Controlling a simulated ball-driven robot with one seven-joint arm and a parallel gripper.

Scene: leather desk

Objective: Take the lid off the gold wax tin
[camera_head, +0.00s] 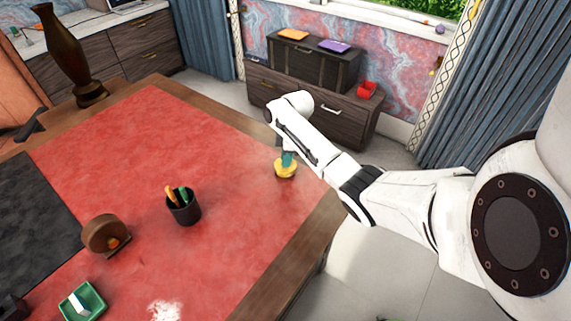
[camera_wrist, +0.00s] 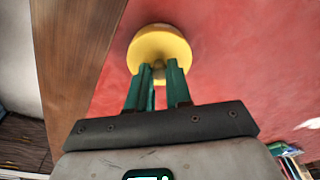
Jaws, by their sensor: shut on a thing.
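The gold wax tin (camera_head: 285,170) stands on the red leather top of the desk (camera_head: 235,200), near its right edge in the head view. It also shows in the wrist view (camera_wrist: 160,45) as a round yellow shape just past my fingertips. My gripper (camera_head: 287,157) comes down on the tin from above, with its green fingers at the top. In the wrist view my gripper (camera_wrist: 160,68) is shut on the tin's lid, at its middle. The fingers hide part of the lid, and I cannot tell whether the lid is apart from the body.
A black pen cup (camera_head: 184,210) with pens stands left of the tin. A brown round holder (camera_head: 105,235) and a green tray (camera_head: 83,302) lie farther left. A tall brown vase (camera_head: 68,50) stands at the far corner. The leather around the tin is clear.

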